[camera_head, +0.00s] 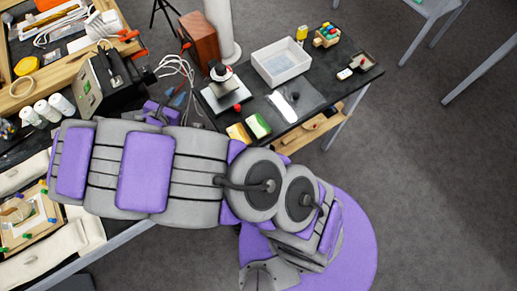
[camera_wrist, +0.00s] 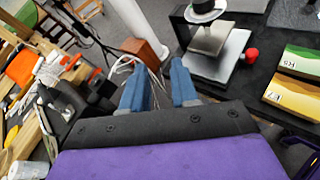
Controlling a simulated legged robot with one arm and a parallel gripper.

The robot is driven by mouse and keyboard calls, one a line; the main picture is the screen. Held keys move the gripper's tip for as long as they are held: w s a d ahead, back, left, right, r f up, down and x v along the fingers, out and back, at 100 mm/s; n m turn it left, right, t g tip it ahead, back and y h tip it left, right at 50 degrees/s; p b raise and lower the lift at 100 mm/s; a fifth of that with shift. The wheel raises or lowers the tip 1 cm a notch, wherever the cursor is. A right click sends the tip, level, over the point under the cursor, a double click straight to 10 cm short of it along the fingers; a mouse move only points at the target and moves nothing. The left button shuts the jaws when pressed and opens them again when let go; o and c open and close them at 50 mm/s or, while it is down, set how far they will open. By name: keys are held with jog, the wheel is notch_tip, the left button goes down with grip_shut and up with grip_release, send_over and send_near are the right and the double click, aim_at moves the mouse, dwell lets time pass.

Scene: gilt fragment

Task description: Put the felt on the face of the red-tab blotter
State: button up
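My gripper (camera_wrist: 158,82) shows two blue fingers standing apart in the wrist view, with cables and dark table behind the gap and nothing held. In the head view its fingertips (camera_head: 180,100) show just past my arm, over the dark table left of the small press. I cannot pick out the felt or the red-tab blotter for certain in either view. My arm covers a large part of the table in the head view.
A small press (camera_head: 222,88) with a red knob (camera_wrist: 252,54) stands right of my gripper. Green (camera_head: 258,125) and yellow (camera_head: 238,132) packs lie in front of it. A white tray (camera_head: 281,63), wooden box (camera_head: 200,38), grey post and loose white cables (camera_head: 178,70) stand nearby.

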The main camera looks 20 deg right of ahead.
jog(key=s+d+r+m+g+h, duration=0.2)
jog(key=d+r+m+g, duration=0.15)
jog(key=d, duration=0.45)
jog(key=s+d+r+m+g+h, duration=0.1)
jog(key=s+d+r+m+g, duration=0.1)
jog(key=d+r+m, duration=0.45)
jog(key=s+d+r+m+g, duration=0.2)
jog(key=s+d+m+g, duration=0.3)
jog(key=s+d, duration=0.45)
jog(key=s+a+r+m+g+y, duration=0.1)
jog(key=s+m+y, duration=0.4)
jog(key=s, duration=0.5)
jog(key=s+a+r+m+g+y, duration=0.1)
jog(key=s+m+y, duration=0.4)
jog(key=s, duration=0.6)
jog(key=shift+s+a+r+m+g, duration=0.25)
jog(key=shift+m+g, duration=0.3)
jog(key=shift+m, duration=0.35)
jog(key=shift+o, duration=0.5)
